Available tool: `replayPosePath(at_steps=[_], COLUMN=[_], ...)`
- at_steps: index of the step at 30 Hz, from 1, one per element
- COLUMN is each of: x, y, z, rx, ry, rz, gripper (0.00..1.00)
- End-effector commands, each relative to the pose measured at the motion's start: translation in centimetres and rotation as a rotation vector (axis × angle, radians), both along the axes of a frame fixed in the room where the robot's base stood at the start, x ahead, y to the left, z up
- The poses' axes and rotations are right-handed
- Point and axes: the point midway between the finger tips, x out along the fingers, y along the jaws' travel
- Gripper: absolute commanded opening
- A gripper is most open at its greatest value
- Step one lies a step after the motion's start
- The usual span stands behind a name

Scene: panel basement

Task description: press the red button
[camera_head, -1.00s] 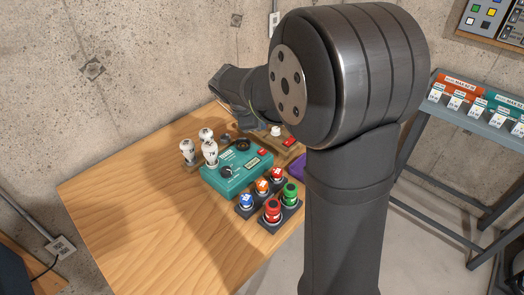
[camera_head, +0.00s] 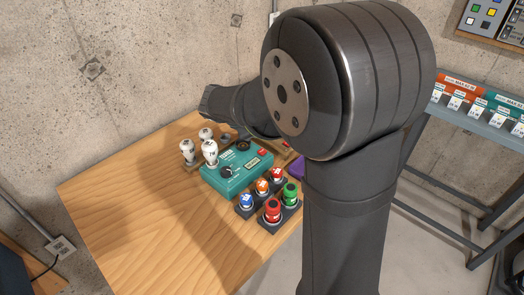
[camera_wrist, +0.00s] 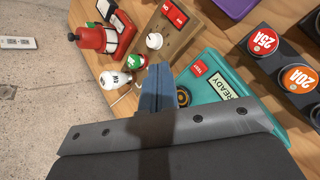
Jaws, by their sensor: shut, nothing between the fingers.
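On the teal box (camera_head: 237,174) a small red square (camera_head: 262,152) shows near its upper right corner. In the wrist view this red piece (camera_wrist: 198,69) sits beside the READY label on the teal box (camera_wrist: 211,62). A second red rectangle (camera_wrist: 174,12) is on the wooden board (camera_wrist: 180,40). I cannot tell for certain which red piece is the button. My gripper (camera_wrist: 160,68) is shut and empty, its blue fingers in front of the teal box's edge and the wooden board. In the head view my arm hides the gripper.
Blue (camera_head: 246,200), orange (camera_head: 262,186), red (camera_head: 272,211) and green (camera_head: 289,194) capped parts stand in dark holders near the table edge. White bulb-like parts (camera_head: 210,151) stand left of the teal box. A red-handled device (camera_wrist: 97,38) is beside the wooden board. The table's (camera_head: 150,230) front left is clear.

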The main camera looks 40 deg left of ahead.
Motion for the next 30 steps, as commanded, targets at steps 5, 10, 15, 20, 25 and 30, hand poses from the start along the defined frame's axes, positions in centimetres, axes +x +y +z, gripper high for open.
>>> replayPosePath(at_steps=[5,10,15,20,25,30], x=[0.0,0.0,0.0,0.0,0.0,0.0], y=[-0.1,0.0,0.0,0.0,0.0,0.0], z=[-2.7,-5.0,-6.6,-7.2,-7.3,-7.3], rx=[-0.004,-0.003,-0.001,0.001,0.002,0.002], ry=[0.002,0.003,0.002,0.001,0.002,0.002], rz=[0.0,0.0,0.0,0.0,0.0,0.0], gripper=[0.0,0.0,0.0,0.0,0.0,0.0])
